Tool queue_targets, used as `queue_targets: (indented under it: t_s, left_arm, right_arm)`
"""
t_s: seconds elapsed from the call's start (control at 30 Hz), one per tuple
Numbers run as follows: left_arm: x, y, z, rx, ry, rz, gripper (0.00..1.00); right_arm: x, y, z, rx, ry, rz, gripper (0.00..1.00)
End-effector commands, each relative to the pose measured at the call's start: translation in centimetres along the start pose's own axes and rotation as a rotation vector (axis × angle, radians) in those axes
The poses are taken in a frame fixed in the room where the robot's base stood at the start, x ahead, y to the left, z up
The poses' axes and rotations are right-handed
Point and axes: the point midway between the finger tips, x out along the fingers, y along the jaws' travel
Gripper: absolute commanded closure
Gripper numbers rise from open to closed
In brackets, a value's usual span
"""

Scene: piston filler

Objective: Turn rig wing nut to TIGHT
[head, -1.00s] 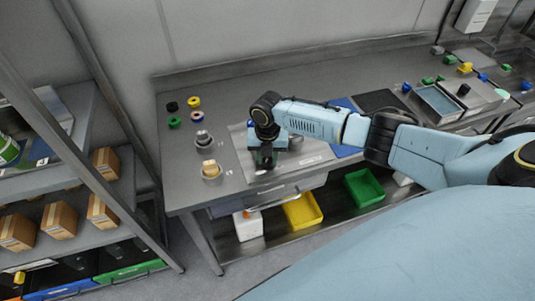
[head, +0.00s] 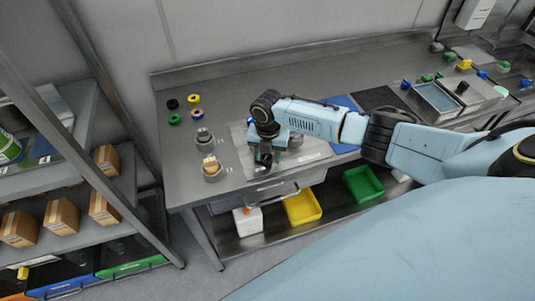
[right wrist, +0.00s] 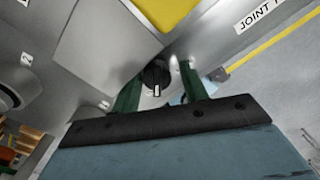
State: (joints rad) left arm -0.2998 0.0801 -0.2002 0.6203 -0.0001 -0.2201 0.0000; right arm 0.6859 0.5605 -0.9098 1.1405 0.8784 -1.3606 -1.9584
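A black round knob with a white mark (right wrist: 156,77) shows in the right wrist view on a grey metal surface; I take it to be the rig wing nut. My right gripper (right wrist: 161,90) is open, with one green finger on each side of the knob. Gaps show beside the knob, and I cannot tell whether either finger touches it. In the head view my right gripper (head: 264,158) points down over the light plate (head: 313,153) at the bench's front edge, and hides the knob there. My left gripper is not in view.
Two round grey fixtures (head: 204,139) stand left of the gripper; the nearer holds a tan block (head: 211,164). Several coloured rings (head: 194,99) lie behind them. A yellow bin (head: 302,206) and a green bin (head: 363,184) sit on the lower shelf. A shelving rack (head: 100,160) stands at left.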

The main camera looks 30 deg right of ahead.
Motion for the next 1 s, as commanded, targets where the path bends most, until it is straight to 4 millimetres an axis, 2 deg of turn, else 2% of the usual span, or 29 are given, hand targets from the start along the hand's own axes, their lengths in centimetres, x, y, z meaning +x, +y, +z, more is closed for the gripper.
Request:
queue_targets:
  t_s: [0.57,0.67,0.97,1.0]
  left_arm:
    - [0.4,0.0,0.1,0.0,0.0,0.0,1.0]
    - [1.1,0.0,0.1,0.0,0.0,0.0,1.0]
    - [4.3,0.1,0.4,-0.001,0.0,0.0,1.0]
    - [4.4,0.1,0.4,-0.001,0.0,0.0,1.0]
  right_arm:
    - [-0.2,0.6,0.1,-0.044,-0.006,0.017,0.48]
    - [-0.1,0.6,0.1,-0.122,-0.007,0.017,0.48]
    - [0.3,0.4,0.1,-0.509,-0.008,0.009,0.48]
    - [-0.1,0.4,0.1,-0.547,-0.009,0.01,0.48]
